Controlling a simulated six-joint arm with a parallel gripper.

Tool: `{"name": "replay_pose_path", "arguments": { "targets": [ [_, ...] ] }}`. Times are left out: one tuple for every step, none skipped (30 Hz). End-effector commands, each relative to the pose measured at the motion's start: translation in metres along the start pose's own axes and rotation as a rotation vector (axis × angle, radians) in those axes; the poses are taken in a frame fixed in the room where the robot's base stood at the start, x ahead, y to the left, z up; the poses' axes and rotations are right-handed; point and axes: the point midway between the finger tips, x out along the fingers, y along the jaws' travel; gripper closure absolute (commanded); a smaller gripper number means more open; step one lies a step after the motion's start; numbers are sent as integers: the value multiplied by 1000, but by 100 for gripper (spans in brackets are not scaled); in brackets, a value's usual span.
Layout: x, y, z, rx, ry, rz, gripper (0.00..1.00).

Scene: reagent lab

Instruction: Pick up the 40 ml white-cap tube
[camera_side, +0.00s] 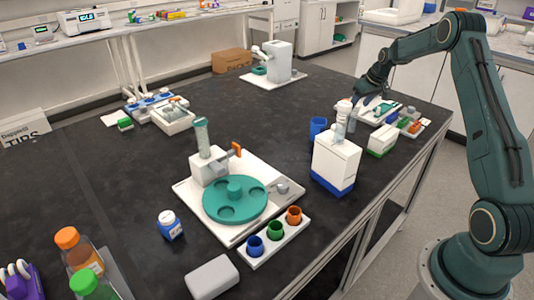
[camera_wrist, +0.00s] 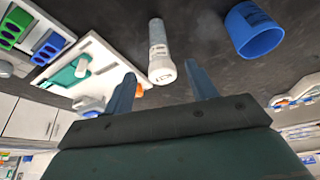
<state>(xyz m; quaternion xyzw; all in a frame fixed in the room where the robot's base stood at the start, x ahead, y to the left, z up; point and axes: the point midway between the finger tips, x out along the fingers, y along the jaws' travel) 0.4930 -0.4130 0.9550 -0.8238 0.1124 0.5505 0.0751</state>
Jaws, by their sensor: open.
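The white-cap tube (camera_wrist: 158,38) is upright on the dark bench in the wrist view, clear-bodied with a pale label. Its white cap points toward my gripper. In the side view, the tube (camera_side: 341,128) shows beside the top of a white box, its lower part hidden. My gripper (camera_wrist: 160,72) is open, with one finger on each side of the cap in the wrist picture. I cannot tell how far the fingertips are from the cap. In the side view, my gripper (camera_side: 358,98) is just right of the tube, partly blurred into the objects behind.
A blue cup (camera_wrist: 254,30) stands close to the tube, also seen in the side view (camera_side: 318,127). A white box with a blue base (camera_side: 335,165) is in front. A white tray with a green part (camera_wrist: 75,72) lies beside.

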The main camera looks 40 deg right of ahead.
Motion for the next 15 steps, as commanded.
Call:
{"name": "replay_pose_path", "arguments": {
  "targets": [
    [2,0,0,0,0,0,43],
    [3,0,0,0,0,0,43],
    [3,0,0,0,0,0,43],
    [3,0,0,0,0,0,43],
    [3,0,0,0,0,0,43],
    [3,0,0,0,0,0,43],
    [3,0,0,0,0,0,43],
    [4,0,0,0,0,0,43],
    [5,0,0,0,0,0,43],
    [6,0,0,0,0,0,43],
    [8,0,0,0,-1,0,43],
    [11,-1,0,0,-1,-1,43],
    [14,-1,0,0,-1,-1,43],
    [17,-1,0,0,-2,-1,43],
    [22,-1,0,0,-1,-1,43]
  ]
}}
